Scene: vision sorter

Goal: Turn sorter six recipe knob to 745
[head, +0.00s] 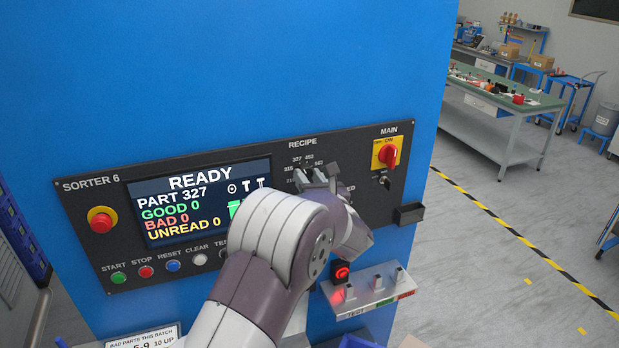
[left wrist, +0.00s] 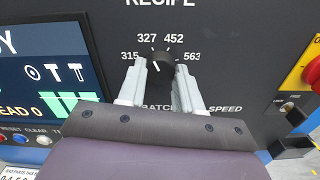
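The black recipe knob (left wrist: 160,66) sits on the dark panel of sorter 6 (head: 88,186), under the word RECIPE. In the left wrist view its white pointer mark leans up and left, toward 327. The labels 315, 327, 452 and 563 show around it; no 745 label is visible. The display (head: 205,203) reads READY and PART 327. My left gripper (left wrist: 158,78) is open, with one finger on each side of the knob. I cannot tell whether the fingers touch it. In the head view my left gripper (head: 319,176) hides much of the dial. My right gripper is out of view.
A red and yellow main switch (head: 387,153) is right of the dial. A red stop button (head: 102,219) is at the panel's left. A small shelf (head: 365,298) with several fixtures juts out below. Benches (head: 500,95) stand far off at the right.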

